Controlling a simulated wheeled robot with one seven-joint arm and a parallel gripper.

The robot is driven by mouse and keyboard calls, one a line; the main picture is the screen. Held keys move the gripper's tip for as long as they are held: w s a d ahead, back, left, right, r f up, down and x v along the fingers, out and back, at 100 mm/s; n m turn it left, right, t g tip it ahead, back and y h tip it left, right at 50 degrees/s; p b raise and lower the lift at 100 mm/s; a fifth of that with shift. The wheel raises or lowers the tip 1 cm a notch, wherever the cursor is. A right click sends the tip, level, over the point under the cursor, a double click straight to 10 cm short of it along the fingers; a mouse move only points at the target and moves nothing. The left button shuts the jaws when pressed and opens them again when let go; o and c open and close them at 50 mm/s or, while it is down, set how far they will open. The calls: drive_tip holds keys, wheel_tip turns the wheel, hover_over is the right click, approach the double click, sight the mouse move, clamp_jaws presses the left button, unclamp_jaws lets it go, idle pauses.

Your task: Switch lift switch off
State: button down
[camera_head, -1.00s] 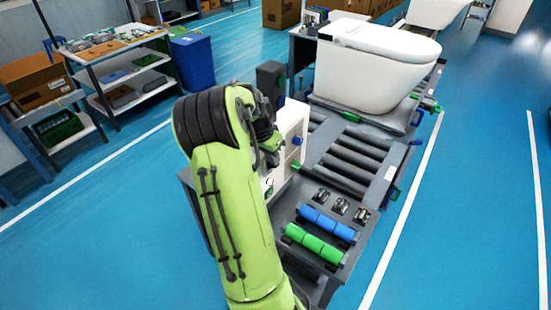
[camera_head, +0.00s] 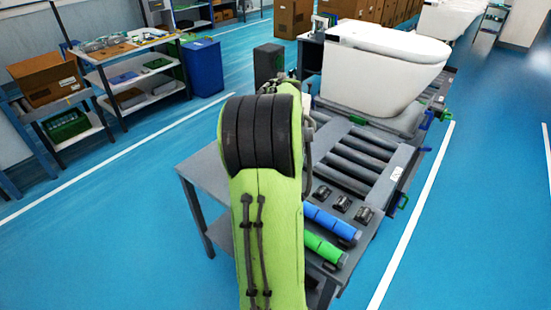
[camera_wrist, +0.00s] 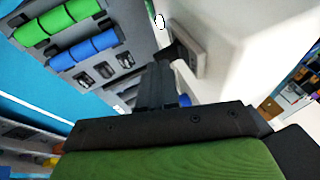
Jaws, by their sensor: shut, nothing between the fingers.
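In the wrist view, my gripper (camera_wrist: 156,78) is shut and empty, its dark fingers pointing up the picture. A black lever-like switch (camera_wrist: 176,46) sticks out from a grey plate (camera_wrist: 194,52) on a white box (camera_wrist: 235,50). The fingertips are close beside the switch and overlap its lower part in the picture; I cannot tell whether they touch. A blue knob (camera_wrist: 185,100) shows partly behind the fingers. In the head view, my green arm hides the gripper, the switch and most of the white box.
Green rollers (camera_head: 322,248) and blue rollers (camera_head: 330,222) lie on the grey line's near end, by several small black fittings (camera_head: 342,203). A white toilet (camera_head: 380,70) stands on the line behind. A blue bin (camera_head: 203,68) and shelves are at left. Blue floor is open on both sides.

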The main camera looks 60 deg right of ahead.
drive_tip(key=shift+w+f+t, duration=0.2)
drive_tip(key=shift+w+t, duration=0.5)
drive_tip(key=shift+t, duration=0.1)
